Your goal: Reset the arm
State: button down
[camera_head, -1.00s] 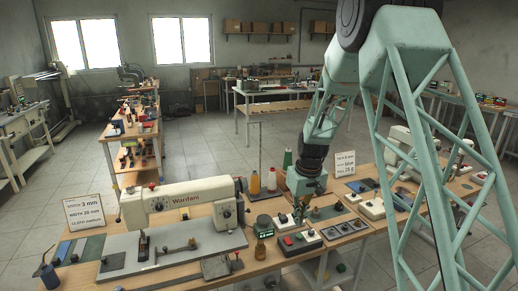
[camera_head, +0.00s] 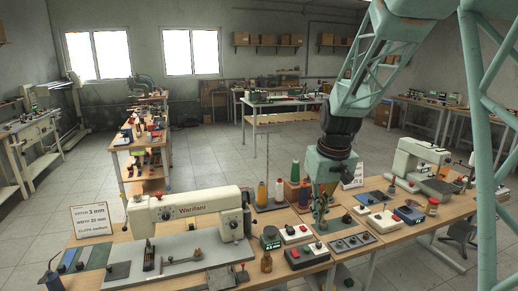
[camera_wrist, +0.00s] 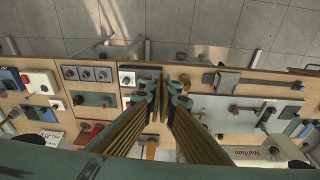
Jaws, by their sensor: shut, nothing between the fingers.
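My arm (camera_head: 335,150) hangs down from the upper right in the head view, over the long wooden workbench. My gripper (camera_head: 320,222) points down, just above or among the small boxes at the middle of the bench; the exact gap to the bench top cannot be told. In the wrist view my gripper's fingers (camera_wrist: 164,92) stand over the bench, shut and empty. The Wardani sewing machine (camera_head: 188,207) is to the gripper's left. A second cream machine (camera_head: 422,160) is to its right.
Thread cones (camera_head: 295,172) and small bottles stand behind my gripper. A red-buttoned control box (camera_head: 307,256) and a grey three-knob panel (camera_head: 352,242) are close in front. A sign card (camera_head: 90,217) stands at the left. Grey floor (camera_head: 225,150) behind the bench is open.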

jog(key=s+d+r+m+b, duration=0.1)
jog(key=s+r, duration=0.4)
jog(key=s, duration=0.6)
jog(key=s+r+t, duration=0.1)
jog(key=s+r, duration=0.4)
jog(key=s, duration=0.6)
jog(key=s+d+r+m+b, duration=0.1)
jog(key=s+r, duration=0.4)
jog(key=s, duration=1.8)
jog(key=shift+d+f+m+t, duration=0.15)
jog(key=shift+f+m+t, duration=0.25)
jog(key=shift+f, duration=0.05)
jog(key=shift+w, duration=0.1)
